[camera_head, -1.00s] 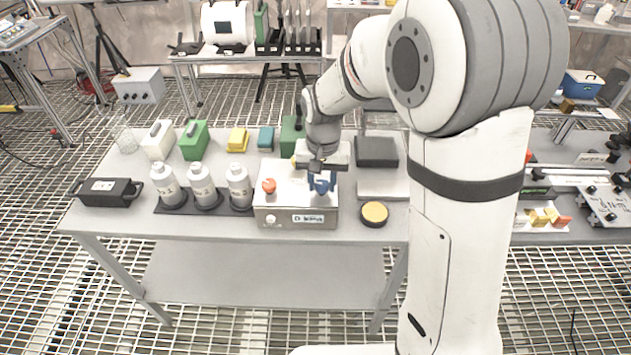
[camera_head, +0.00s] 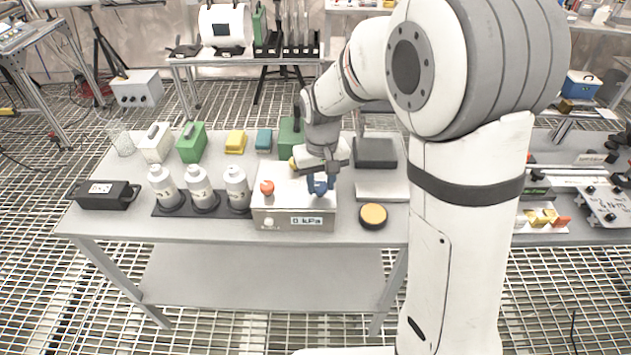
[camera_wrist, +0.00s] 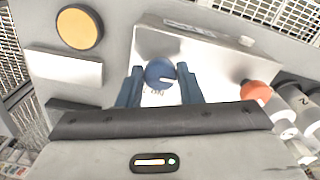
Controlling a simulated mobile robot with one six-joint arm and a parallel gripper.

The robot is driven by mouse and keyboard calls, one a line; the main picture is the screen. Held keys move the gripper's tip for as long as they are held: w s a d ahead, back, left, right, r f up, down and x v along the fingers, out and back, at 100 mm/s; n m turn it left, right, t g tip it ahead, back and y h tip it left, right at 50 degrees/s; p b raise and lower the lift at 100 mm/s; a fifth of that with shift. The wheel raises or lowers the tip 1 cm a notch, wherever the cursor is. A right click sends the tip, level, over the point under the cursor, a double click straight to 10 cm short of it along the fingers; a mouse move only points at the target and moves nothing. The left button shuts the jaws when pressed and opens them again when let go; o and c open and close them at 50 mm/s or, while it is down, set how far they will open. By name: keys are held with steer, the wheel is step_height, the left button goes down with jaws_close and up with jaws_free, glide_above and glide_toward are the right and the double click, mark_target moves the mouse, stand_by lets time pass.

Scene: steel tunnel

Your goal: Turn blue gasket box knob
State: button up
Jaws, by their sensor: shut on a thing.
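The gasket box (camera_head: 268,214) is a low metal box at the front of the table, with a small display on its front face. Its blue knob (camera_wrist: 159,73) is round with a white pointer mark and sits on the box top in the wrist view. My gripper (camera_wrist: 160,86) has its two blue fingers on either side of the knob, shut on it. In the head view my gripper (camera_head: 319,186) reaches down to the right part of the box, and its fingers largely hide the knob. A red-orange knob (camera_head: 267,187) sits on the left of the box top.
Several white bottles (camera_head: 200,188) stand in a dark rack left of the box. A yellow-topped round disc (camera_head: 373,214) lies to its right. A black case (camera_head: 107,194) is at the far left. Green, yellow and teal blocks (camera_head: 235,142) stand behind.

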mark_target(321, 186)
steer(key=shift+w+r, duration=0.2)
steer(key=o, duration=0.9)
steer(key=shift+f, duration=0.1)
steer(key=shift+o, duration=0.3)
steer(key=shift+s, duration=0.1)
steer(key=shift+r, duration=3.85)
